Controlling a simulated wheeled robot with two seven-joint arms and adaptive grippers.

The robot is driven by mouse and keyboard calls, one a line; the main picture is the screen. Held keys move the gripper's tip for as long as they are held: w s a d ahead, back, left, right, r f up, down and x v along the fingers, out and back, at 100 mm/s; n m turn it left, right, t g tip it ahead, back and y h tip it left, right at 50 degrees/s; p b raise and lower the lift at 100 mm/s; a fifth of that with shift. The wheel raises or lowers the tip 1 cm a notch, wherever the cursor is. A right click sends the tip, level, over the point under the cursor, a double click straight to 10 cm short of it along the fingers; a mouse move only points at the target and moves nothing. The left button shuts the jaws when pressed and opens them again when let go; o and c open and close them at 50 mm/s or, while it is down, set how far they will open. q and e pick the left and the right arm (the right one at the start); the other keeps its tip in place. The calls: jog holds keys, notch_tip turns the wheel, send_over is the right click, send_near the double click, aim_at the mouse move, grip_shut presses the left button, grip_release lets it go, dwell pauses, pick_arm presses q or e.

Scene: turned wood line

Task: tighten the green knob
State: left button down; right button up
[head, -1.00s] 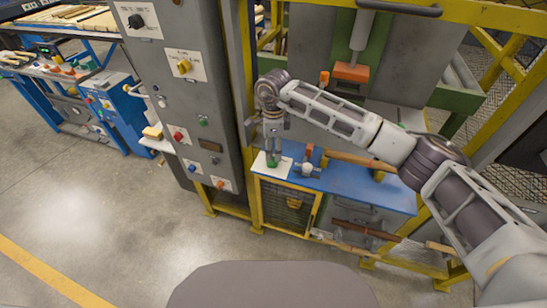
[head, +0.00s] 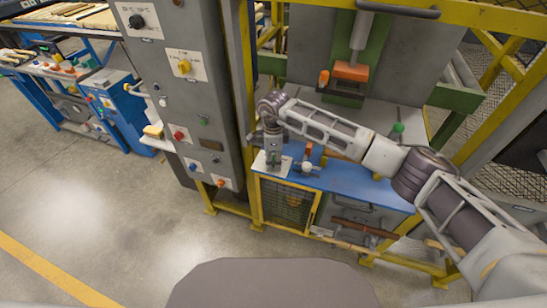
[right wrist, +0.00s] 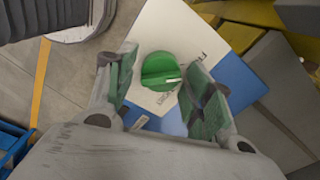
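The green knob (right wrist: 158,72) shows in the right wrist view, a round dial with a raised grip bar and a white mark toward its right side. It sits on a white plate (right wrist: 160,28) with partly hidden lettering. My right gripper (right wrist: 162,66) is open, its green-padded fingers to either side of the knob, with a gap at the left; at the right I cannot tell whether it touches. In the head view my right gripper (head: 273,160) points down over the white plate (head: 260,167) on the blue bench and hides the knob. My left gripper is not in view.
A grey control cabinet (head: 185,100) stands close left of the gripper. On the blue bench (head: 350,183), a white-and-orange fitting (head: 307,167) stands close to its right. A yellow frame (head: 247,100) rises behind. The floor in front is clear.

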jog(key=c, duration=0.7)
jog(key=shift+c, duration=0.2)
